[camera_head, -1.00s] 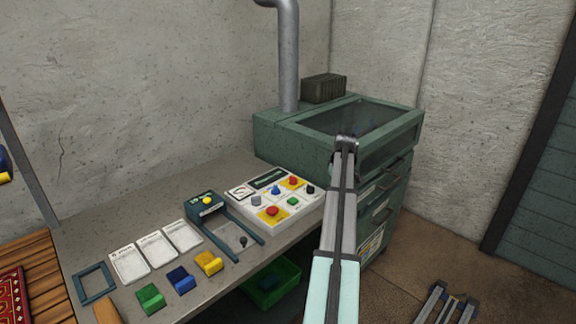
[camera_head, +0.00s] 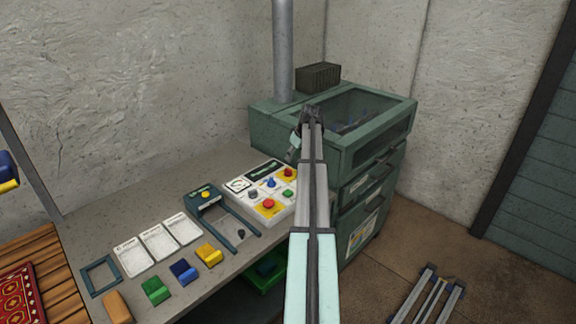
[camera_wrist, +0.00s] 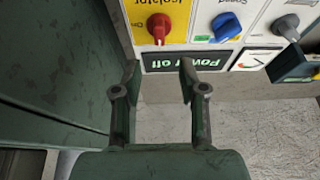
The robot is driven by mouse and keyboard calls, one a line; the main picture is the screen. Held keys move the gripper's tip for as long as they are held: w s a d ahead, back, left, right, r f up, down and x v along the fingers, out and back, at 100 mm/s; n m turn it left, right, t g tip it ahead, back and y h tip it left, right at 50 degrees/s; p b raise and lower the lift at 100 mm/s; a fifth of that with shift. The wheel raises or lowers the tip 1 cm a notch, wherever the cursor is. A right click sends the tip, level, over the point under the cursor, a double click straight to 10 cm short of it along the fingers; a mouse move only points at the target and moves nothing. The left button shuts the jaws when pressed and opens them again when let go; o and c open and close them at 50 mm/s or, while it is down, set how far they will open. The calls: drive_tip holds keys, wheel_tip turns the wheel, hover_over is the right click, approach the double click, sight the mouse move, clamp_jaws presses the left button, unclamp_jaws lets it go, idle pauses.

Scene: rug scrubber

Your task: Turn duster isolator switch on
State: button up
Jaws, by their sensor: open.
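The isolator switch is a red knob on a yellow plate (camera_wrist: 158,26) at the top of the wrist view, where the panel appears upside down. Its handle points down the picture, and an "On" mark sits left of it. The display (camera_wrist: 190,60) reads "Power off". My gripper (camera_wrist: 158,72) is open and empty, its two fingers spread just below the knob in the wrist view, not touching it. In the head view the isolator (camera_head: 288,172) is at the panel's far right corner; my arm hides most of the gripper.
The control panel (camera_head: 279,208) also carries a blue speed knob (camera_wrist: 226,27), a grey knob (camera_wrist: 287,27) and a red button (camera_head: 268,204). The green duster cabinet (camera_head: 370,165) stands close beside the arm. Coloured blocks and cards lie on the bench (camera_head: 115,200).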

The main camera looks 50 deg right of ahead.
sight(287, 168)
drive_tip(key=p+x, duration=0.2)
drive_tip(key=x, duration=0.6)
drive_tip(key=shift+f, duration=0.15)
drive_tip(key=shift+c, duration=0.4)
clamp_jaws()
